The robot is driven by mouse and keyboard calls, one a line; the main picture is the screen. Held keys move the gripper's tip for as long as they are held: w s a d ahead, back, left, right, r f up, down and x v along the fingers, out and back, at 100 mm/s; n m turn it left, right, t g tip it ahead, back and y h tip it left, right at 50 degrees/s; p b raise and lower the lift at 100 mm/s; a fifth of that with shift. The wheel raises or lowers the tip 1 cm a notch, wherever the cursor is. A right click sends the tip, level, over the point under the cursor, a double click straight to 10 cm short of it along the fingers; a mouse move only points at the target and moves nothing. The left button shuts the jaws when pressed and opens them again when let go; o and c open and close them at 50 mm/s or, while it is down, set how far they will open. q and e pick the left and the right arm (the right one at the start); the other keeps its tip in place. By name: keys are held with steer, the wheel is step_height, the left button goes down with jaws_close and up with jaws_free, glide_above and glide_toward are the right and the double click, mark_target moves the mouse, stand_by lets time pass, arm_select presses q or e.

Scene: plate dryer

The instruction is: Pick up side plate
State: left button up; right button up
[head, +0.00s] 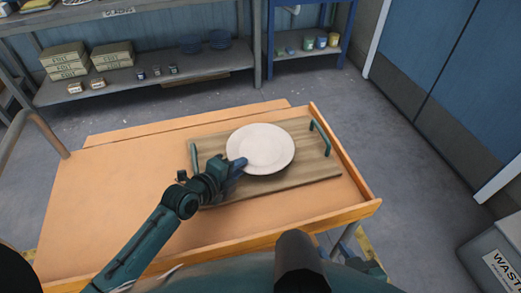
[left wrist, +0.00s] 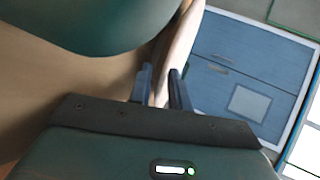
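The side plate (head: 262,146) is white and round, on a wooden tray (head: 290,182) with green handles. My left gripper (head: 238,166) is at the plate's near left rim, its arm coming in from the lower left. In the left wrist view, the plate shows nearly edge-on as a pale strip (left wrist: 180,50). Its rim runs between the two fingers of my left gripper (left wrist: 161,88), which stand close together on either side of it. I cannot tell whether the plate is lifted off the tray. My right gripper is not seen.
The tray lies on an orange table (head: 120,190) whose left part is clear. A raised edge (head: 342,155) runs along its right side. Shelves (head: 150,85) with boxes and blue bowls stand behind. A waste bin (head: 495,255) stands at the lower right.

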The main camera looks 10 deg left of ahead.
arm_select(q)
steer(key=shift+c, duration=0.2)
jaws_close()
steer(key=shift+w+r, duration=0.1)
steer(key=shift+r, duration=0.05)
